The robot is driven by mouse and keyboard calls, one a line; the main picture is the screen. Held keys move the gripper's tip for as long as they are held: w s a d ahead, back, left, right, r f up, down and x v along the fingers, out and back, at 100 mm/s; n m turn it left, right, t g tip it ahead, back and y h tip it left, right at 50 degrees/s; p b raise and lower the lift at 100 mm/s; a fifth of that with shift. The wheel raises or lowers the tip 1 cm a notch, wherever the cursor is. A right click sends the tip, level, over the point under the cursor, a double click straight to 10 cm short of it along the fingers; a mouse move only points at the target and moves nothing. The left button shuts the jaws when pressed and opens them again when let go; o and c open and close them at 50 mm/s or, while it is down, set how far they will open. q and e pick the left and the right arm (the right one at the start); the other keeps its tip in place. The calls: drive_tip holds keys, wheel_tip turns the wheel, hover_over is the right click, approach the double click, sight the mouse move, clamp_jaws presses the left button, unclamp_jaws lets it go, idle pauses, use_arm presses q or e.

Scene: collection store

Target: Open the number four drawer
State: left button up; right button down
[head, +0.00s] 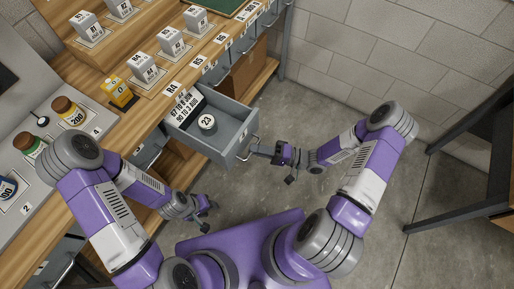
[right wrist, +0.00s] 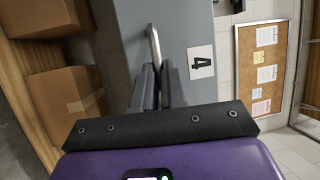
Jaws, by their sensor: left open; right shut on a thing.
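The number four drawer (head: 222,134) is a grey drawer pulled well out from the wooden bench in the head view. A grey round weight marked 23 (head: 207,124) sits inside it. My right gripper (head: 262,150) is at the drawer front, shut on its metal handle (head: 247,148). In the right wrist view the two fingers (right wrist: 160,82) close around the handle bar (right wrist: 154,45), beside a label with a 4 (right wrist: 201,62) on the drawer front. My left gripper (head: 208,212) is open and empty, low in front of the bench, away from the drawer.
The wooden bench (head: 165,95) carries several labelled grey blocks, a yellow box (head: 117,92) and jars. Cardboard boxes (right wrist: 65,95) show at the left in the right wrist view. A dark-legged table (head: 470,140) stands at the right. The floor between is clear.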

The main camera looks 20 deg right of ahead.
drive_tip(key=c, duration=1.2)
unclamp_jaws()
drive_tip(key=shift+d, duration=0.1)
drive_tip(key=p+v, duration=0.1)
drive_tip(key=v, duration=0.6)
drive_tip(key=shift+d, duration=0.2)
drive_tip(key=shift+s, duration=0.2)
